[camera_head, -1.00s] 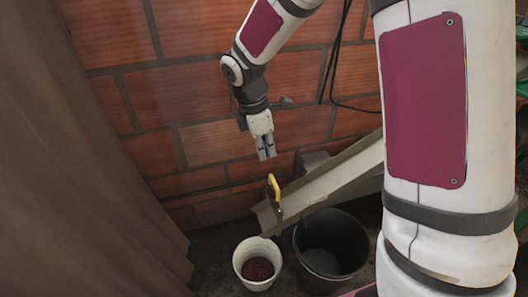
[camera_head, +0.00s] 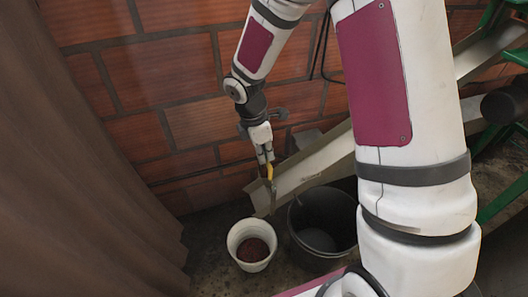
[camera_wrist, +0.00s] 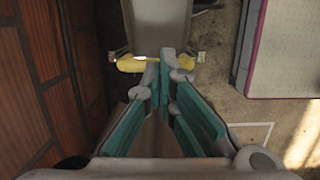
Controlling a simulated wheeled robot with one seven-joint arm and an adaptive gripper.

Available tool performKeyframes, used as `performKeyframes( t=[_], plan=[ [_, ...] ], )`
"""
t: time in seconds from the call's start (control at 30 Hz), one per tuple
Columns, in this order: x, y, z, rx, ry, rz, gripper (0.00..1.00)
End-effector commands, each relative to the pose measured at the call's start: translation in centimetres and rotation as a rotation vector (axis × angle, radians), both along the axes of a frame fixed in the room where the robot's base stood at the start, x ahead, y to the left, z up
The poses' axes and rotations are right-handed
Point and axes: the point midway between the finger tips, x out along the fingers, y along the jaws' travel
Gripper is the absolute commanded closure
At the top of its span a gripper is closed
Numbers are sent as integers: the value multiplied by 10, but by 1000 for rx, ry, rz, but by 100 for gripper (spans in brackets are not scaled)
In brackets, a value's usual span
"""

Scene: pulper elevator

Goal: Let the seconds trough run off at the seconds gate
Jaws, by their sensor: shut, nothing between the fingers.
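The seconds trough (camera_head: 315,163) is a pale sloping chute coming down from the right along the brick wall. At its low end is the seconds gate, a thin upright plate (camera_head: 272,196) with a yellow handle (camera_head: 270,173). My gripper (camera_head: 266,159) is shut and empty, pointing down with its fingertips at the handle. In the wrist view the teal-padded fingers (camera_wrist: 167,62) meet in front of the yellow handle (camera_wrist: 130,64) and hide its middle. Whether they touch it I cannot tell.
A white bucket (camera_head: 233,236) with dark red contents (camera_head: 253,250) stands below the trough's low end. A larger black bucket (camera_head: 298,248) stands to its right under the trough. A brown curtain (camera_head: 95,170) hangs at left; the brick wall (camera_head: 180,70) is behind.

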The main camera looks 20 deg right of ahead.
Motion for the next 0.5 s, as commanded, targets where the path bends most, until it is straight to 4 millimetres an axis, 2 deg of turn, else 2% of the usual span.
performKeyframes(
  t=[0.17,0.27,0.5],
  plan=[
    [0,0,-2,0,1,0,100],
    [0,0,-11,-1,3,-1,100],
    [0,0,-55,0,4,0,100]
  ],
)
